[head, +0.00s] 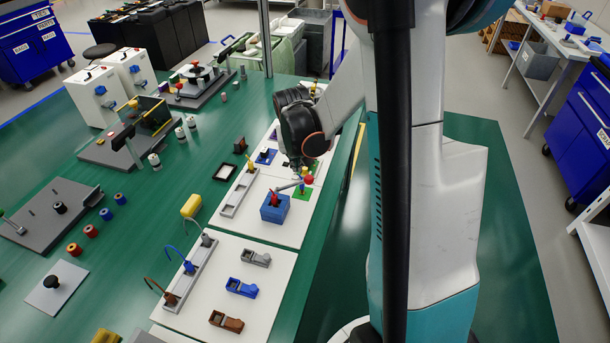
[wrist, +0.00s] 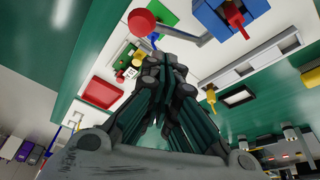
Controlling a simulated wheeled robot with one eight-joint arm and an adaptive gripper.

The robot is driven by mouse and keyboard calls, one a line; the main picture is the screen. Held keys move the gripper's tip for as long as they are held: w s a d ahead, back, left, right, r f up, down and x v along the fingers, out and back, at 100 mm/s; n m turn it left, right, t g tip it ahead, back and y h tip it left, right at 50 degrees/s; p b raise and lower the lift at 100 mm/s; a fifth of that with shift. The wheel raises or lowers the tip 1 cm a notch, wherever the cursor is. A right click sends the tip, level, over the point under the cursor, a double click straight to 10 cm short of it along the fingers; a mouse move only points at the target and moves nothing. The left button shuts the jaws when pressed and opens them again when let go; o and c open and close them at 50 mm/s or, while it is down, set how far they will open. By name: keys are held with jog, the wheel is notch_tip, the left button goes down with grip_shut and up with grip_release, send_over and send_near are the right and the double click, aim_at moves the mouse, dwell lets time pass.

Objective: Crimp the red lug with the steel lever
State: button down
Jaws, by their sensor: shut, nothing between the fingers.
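A blue block (head: 274,212) stands on the white board with the red lug (head: 274,198) upright in its top. Both show at the top of the wrist view, the block (wrist: 212,18) and the lug (wrist: 236,20). The steel lever (head: 288,187) runs from beside the block to a red knob (head: 309,180); in the wrist view the lever (wrist: 180,34) and knob (wrist: 142,20) lie beyond my fingertips. My gripper (head: 298,168) is shut and empty, pointing down close to the knob, with no clear contact. Its closed fingers (wrist: 166,70) fill the middle of the wrist view.
A grey slotted rail (head: 238,195) lies left of the block. A yellow lug (wrist: 211,96) and a dark square frame (head: 225,172) are nearby. A red tray (wrist: 102,92) shows in the wrist view. A nearer white board (head: 275,265) holds several small blocks.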

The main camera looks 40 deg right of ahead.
jog(key=shift+w+a+r+p, duration=0.4)
jog(key=shift+w+r+p, duration=0.1)
jog(key=shift+r, duration=0.3)
jog(key=shift+w+a+r+p, duration=0.4)
jog(key=shift+w+r, duration=0.1)
jog(key=shift+r, duration=0.3)
jog(key=shift+r, duration=0.1)
jog(key=s+a+r+n+t+y, duration=0.1)
jog(key=s+a+r+n+t, duration=0.1)
jog(key=s+a+r, duration=0.5)
jog(key=s+a+r+n+t+y, duration=0.1)
jog(key=s+a+r+n+t, duration=0.1)
jog(key=s+a+r, duration=0.6)
jog(key=s+a+n, duration=0.1)
jog(key=s, duration=0.6)
jog(key=shift+a+r, duration=0.25)
jog(key=shift+r, duration=0.05)
jog(key=shift+w, duration=0.1)
